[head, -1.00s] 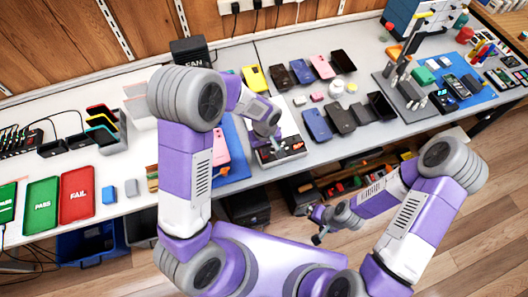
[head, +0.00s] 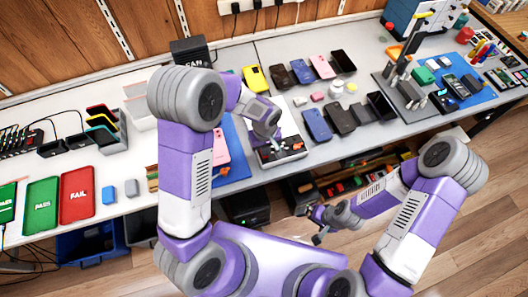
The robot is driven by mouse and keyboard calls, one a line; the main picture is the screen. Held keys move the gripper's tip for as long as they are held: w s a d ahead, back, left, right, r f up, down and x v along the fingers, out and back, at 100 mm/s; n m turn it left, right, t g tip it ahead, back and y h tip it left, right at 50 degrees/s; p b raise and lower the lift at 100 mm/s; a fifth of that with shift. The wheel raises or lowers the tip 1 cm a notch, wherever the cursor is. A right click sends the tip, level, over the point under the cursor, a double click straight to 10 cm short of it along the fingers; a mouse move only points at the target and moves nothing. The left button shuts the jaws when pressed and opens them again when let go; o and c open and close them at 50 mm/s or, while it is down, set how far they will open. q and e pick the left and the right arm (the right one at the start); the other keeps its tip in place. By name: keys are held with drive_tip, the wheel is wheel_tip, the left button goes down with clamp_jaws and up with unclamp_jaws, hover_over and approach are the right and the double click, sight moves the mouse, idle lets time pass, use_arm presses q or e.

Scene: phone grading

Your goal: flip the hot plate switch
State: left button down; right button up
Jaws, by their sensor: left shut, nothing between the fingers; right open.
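The hot plate (head: 292,146) is a small dark-topped device with a light body near the table's front edge, in the middle of the head view. My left gripper (head: 274,146) is shut and empty, with its tips down at the front left part of the hot plate. The switch itself is too small and too covered by the gripper to make out. My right gripper (head: 310,222) is open and empty, low in front of the table and away from the hot plate.
A pink phone (head: 221,147) lies left of the hot plate on a blue mat (head: 238,163). A blue phone (head: 317,124) and a dark phone (head: 340,120) lie to its right. Red (head: 77,195) and green (head: 42,204) trays are at the far left.

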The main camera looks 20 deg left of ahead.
use_arm(q)
drive_tip(key=shift+f+b, duration=0.8)
drive_tip(key=shift+f, duration=0.15)
idle(0.6)
drive_tip(key=shift+r+p, duration=2.6)
drive_tip(key=shift+r, duration=1)
